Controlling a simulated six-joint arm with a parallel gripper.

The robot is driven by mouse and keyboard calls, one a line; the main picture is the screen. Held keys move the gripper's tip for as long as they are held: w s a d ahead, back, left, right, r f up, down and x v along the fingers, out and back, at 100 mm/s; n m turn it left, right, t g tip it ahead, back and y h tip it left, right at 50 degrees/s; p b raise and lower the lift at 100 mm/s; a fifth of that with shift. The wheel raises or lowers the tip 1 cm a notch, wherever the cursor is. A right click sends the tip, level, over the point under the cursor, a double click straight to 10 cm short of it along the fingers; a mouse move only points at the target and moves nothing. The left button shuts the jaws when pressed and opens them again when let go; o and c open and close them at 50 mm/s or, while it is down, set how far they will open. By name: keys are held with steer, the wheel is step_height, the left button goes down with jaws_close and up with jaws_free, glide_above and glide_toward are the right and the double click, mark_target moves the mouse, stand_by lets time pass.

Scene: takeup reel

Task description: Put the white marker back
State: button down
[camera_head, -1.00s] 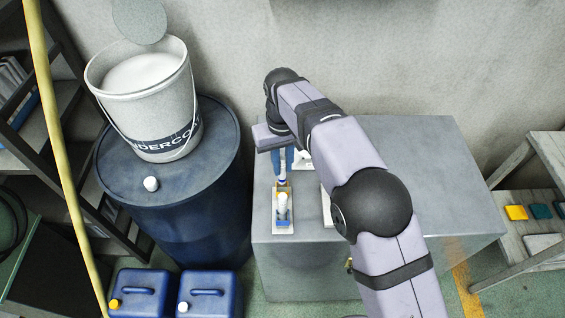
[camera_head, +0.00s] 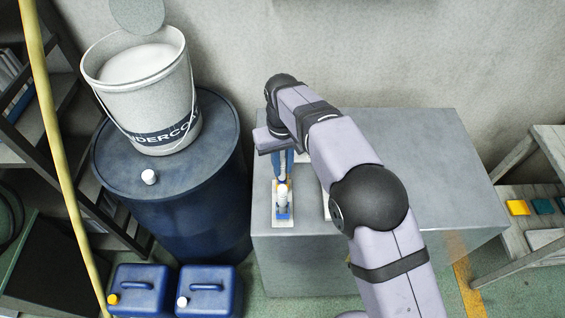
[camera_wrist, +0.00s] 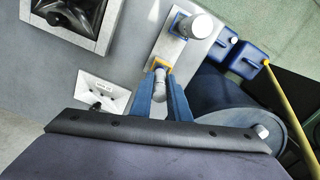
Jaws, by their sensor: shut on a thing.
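My gripper (camera_head: 283,178) has blue fingers and is shut on a pale, whitish marker (camera_wrist: 160,76). In the wrist view the marker shows between the fingertips (camera_wrist: 161,86), at a yellow-rimmed socket (camera_wrist: 166,63) on a light holder plate (camera_wrist: 180,47). In the head view the fingers point down over this plate (camera_head: 281,223). Whether the marker's end is inside the socket or just over it, I cannot tell.
The plate lies on a grey metal cabinet (camera_head: 430,150), clear at right. A blue drum (camera_head: 190,195) with a white bucket (camera_head: 150,95) stands at left. In the wrist view, a dark funnel-like part (camera_wrist: 70,15) and a white plate (camera_wrist: 103,90) lie nearby.

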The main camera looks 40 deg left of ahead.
steer(key=shift+f+b, duration=0.35)
steer(key=shift+f, duration=0.55)
steer(key=c, duration=0.8)
jaws_free()
steer(key=shift+r, duration=0.15)
steer(key=shift+r+p, duration=3)
steer(key=shift+r, duration=1.85)
steer(key=shift+r, duration=0.15)
step_height(320, 180, up, 7)
steer(key=b, duration=0.2)
